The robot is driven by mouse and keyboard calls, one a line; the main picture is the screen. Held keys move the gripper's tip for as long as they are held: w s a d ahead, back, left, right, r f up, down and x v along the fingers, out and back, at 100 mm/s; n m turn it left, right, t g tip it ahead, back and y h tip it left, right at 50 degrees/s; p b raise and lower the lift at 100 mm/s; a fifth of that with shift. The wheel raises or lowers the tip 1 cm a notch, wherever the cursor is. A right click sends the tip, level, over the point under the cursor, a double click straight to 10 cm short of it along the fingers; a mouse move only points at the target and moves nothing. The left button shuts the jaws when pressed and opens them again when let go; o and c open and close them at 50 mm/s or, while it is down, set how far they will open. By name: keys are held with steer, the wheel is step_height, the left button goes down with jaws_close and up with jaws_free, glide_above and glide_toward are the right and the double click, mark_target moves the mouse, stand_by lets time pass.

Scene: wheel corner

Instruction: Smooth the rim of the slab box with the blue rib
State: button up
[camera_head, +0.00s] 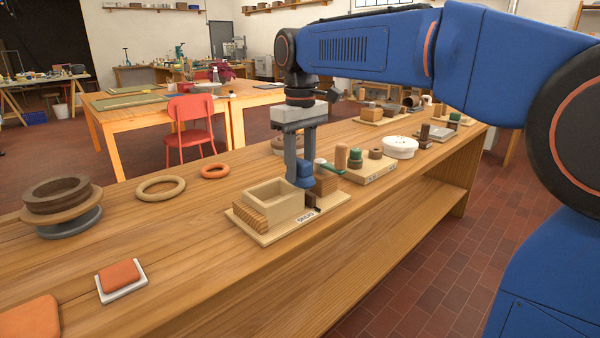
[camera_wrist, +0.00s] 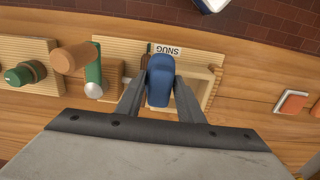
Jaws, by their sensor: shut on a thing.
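The slab box (camera_head: 272,204) is an open, pale rectangular box on a light board (camera_head: 262,238) on the bench. In the wrist view the box (camera_wrist: 204,84) is partly hidden behind my gripper. My gripper (camera_head: 304,184) points down at the box's right end in the head view. It is shut on the blue rib (camera_wrist: 160,78), which sits between both fingers; the rib also shows in the head view (camera_head: 304,170). The rib is over or beside the box's end wall; I cannot tell whether it touches the rim.
A ribbed wooden block (camera_head: 249,216) stands against the box's left end, and a brown block (camera_head: 327,182) stands close to my gripper's right. A board with cylinders (camera_head: 366,172) and a white round lid (camera_head: 400,147) lie farther right. Bench surface is clear in front.

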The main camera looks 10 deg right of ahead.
steer(key=shift+r, duration=2.1)
